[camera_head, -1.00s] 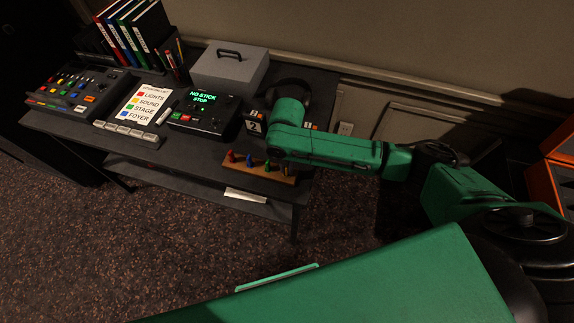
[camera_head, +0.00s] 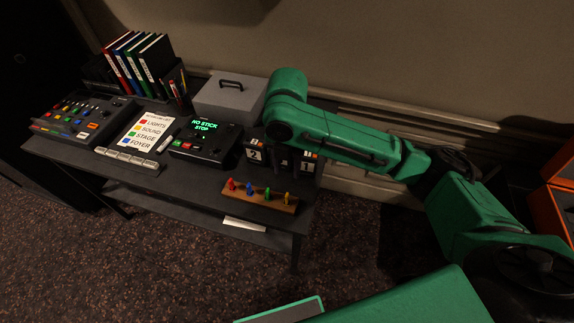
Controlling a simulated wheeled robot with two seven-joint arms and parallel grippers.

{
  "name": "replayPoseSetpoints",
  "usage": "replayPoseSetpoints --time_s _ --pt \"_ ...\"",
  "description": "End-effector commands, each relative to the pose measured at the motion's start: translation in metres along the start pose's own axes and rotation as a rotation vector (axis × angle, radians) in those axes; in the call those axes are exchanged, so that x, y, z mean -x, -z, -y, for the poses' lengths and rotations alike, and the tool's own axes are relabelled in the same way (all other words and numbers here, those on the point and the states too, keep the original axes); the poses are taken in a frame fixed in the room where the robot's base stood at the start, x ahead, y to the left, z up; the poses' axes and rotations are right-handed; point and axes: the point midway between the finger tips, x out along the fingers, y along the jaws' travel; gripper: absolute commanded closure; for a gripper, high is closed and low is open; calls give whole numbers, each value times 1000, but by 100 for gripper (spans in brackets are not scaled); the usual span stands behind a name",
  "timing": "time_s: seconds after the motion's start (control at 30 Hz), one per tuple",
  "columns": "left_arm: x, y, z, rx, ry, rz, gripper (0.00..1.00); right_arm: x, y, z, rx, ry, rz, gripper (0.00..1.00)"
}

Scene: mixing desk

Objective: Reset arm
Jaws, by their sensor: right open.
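My right arm (camera_head: 345,140) comes in from the right, and its green end hangs over the right part of the desk. My right gripper (camera_head: 284,158) shows only as a small dark shape below that end, between two dark blocks marked 2 (camera_head: 254,155) and 1 (camera_head: 307,164). It is open, with nothing seen held in it. I cannot tell whether it touches either block. My left gripper is not in view.
The dark desk (camera_head: 190,185) holds a wooden strip with coloured pegs (camera_head: 259,197), a device reading "NO STICK STOP" (camera_head: 205,138), a colour-label card (camera_head: 149,130), a mixer (camera_head: 82,117), a grey box (camera_head: 229,95) and binders (camera_head: 135,60). An orange case (camera_head: 553,195) stands at right.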

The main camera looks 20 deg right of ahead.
Motion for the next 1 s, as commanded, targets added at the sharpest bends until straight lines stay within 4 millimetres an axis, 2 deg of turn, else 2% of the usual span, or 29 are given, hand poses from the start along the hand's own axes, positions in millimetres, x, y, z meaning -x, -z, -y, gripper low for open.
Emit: replayPoseSetpoints --time_s 0.1,0.3,0.37,0.47,0.57,0.67,0.8,0.87,1.0 --pt "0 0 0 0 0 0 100 8 0 0 1 1 0 55" --pt "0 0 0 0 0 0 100 8 1 0 -2 -1 -2 55" --pt "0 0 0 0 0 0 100 4 5 -2 -22 -14 -9 55" --pt "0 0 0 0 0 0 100 -9 22 -15 -147 -88 -38 55" --pt "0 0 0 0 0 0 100 -25 44 -28 -428 -213 -110 55" --pt "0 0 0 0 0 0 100 -39 53 -27 -817 -324 -199 55" --pt "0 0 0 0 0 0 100 -59 47 5 -1336 -390 -273 55" --pt "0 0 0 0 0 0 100 -68 44 24 -1520 -398 -279 55" --pt "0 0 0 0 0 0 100 -87 39 74 -1888 -397 -254 55"
